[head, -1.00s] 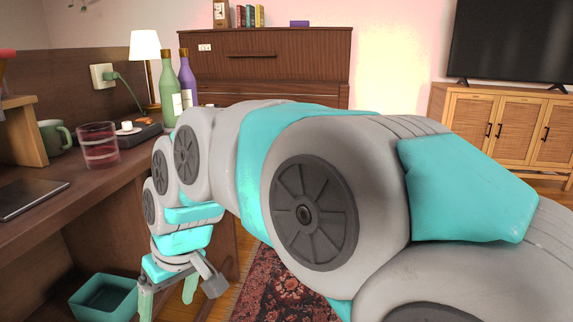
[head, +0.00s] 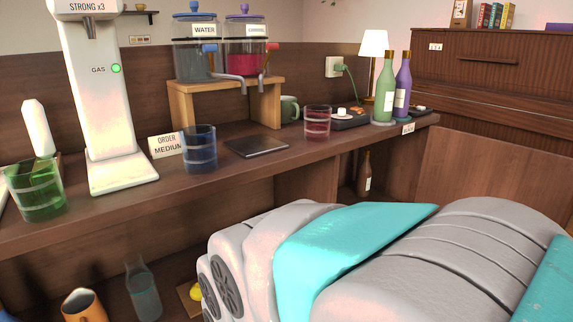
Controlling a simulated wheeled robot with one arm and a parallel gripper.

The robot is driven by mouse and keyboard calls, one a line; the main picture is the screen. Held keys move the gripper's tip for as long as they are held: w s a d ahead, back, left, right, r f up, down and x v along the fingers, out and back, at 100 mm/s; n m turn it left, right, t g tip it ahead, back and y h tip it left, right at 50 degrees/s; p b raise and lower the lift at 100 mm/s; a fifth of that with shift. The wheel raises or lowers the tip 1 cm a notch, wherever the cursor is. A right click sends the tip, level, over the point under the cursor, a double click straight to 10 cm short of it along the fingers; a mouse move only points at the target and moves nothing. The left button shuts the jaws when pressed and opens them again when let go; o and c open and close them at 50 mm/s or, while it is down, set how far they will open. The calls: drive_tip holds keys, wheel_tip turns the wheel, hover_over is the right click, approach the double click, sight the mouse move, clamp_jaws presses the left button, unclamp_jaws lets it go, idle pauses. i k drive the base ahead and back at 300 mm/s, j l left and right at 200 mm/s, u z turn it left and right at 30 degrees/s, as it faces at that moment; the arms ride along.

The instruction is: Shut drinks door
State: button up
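A flat brown wooden panel (head: 490,170) stands at the right end of the drinks counter (head: 255,165). It looks like a door standing open, but my arm hides its lower part and I cannot make out a hinge or handle. To its left, a dark opening under the counter holds a brown bottle (head: 364,175). My arm crosses the lower right of the head view, in front of the panel and the lower shelf. My gripper is out of view, so its distance from the panel cannot be seen.
On the counter stand a white gas dispenser (head: 108,110), a green glass (head: 36,190), a blue glass (head: 199,150), a red glass (head: 317,122), a dark tablet (head: 257,147), and green (head: 384,90) and purple (head: 402,85) bottles. A pitcher (head: 84,305) and flask (head: 143,290) stand below.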

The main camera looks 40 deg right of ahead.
sight(457, 165)
drive_tip(key=u, duration=2.3)
drive_tip(key=k+l+u, duration=0.2)
drive_tip(key=k, duration=0.6)
drive_tip(key=k+u, duration=0.2)
drive_tip(key=k, duration=0.6)
drive_tip(key=k+l+z, duration=0.1)
drive_tip(key=k, duration=0.55)
drive_tip(key=k+l, duration=0.1)
drive_tip(key=k, duration=0.6)
drive_tip(key=k+l+z, duration=0.15)
drive_tip(key=k, duration=0.5)
